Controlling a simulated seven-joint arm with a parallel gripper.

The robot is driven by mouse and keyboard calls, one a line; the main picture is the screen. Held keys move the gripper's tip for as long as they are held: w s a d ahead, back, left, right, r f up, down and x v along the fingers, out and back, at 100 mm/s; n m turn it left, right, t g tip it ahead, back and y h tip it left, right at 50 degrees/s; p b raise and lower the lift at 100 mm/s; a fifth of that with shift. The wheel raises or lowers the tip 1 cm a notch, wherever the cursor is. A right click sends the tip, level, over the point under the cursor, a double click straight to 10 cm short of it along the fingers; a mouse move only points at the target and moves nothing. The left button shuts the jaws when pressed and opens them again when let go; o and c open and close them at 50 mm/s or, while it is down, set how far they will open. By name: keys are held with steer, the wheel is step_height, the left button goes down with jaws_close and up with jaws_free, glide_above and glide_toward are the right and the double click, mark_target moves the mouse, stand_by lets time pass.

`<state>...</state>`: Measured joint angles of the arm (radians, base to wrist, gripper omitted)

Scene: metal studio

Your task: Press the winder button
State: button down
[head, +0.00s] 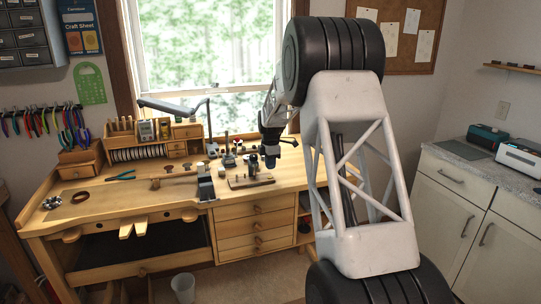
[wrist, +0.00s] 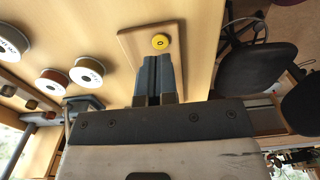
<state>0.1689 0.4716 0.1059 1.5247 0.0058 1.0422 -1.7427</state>
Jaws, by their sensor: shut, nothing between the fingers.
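A round yellow button (wrist: 160,41) with a dark mark at its centre sits on a light wooden plate (wrist: 136,46) in the wrist view. My gripper (wrist: 159,58) is shut and empty; its blue-grey fingertips lie just below the button in the picture. I cannot tell whether they touch it. In the head view my gripper (head: 270,164) hangs over the workbench, beside a dark device on a small wooden base (head: 248,182). The button cannot be made out in the head view.
The wooden workbench (head: 120,195) also carries a rack of spools (head: 138,153), pliers (head: 121,176) and several small tools. Spools (wrist: 87,72) lie left of my fingers in the wrist view. A desk lamp (head: 172,106) stands behind.

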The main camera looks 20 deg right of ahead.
mark_target(271, 177)
steer(key=shift+f, duration=1.9)
steer(key=shift+f, duration=0.1)
steer(key=shift+f, duration=0.25)
steer(key=shift+s+f, duration=0.1)
steer(key=shift+f, duration=0.8)
step_height(271, 177, up, 16)
